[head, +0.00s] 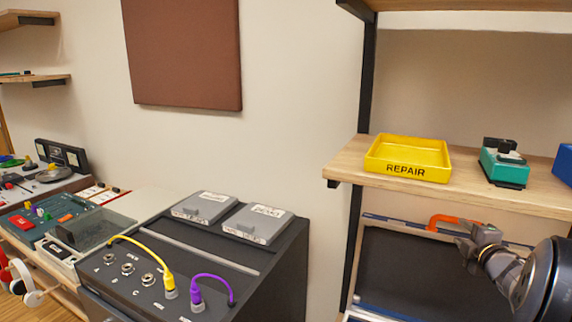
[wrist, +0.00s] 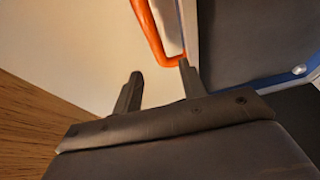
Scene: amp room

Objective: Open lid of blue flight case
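The blue flight case (head: 392,268) is on the lower level of the shelf unit at right. It shows a dark panel with blue and metal edging; I cannot tell how far its lid is raised. An orange handle (head: 452,220) arches at its back edge, and it also shows in the wrist view (wrist: 152,30). My gripper (head: 468,238) is beside the handle's right end. In the wrist view my gripper (wrist: 160,85) has its two fingers apart with nothing held. The right fingertip overlaps the handle's lower end; contact is unclear.
The wooden shelf (head: 345,168) just above holds a yellow REPAIR tray (head: 408,158), a green pedal (head: 503,163) and a blue object (head: 564,165). A black upright (head: 366,90) stands at its left. A dark amp (head: 270,268) with yellow and purple cables stands left.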

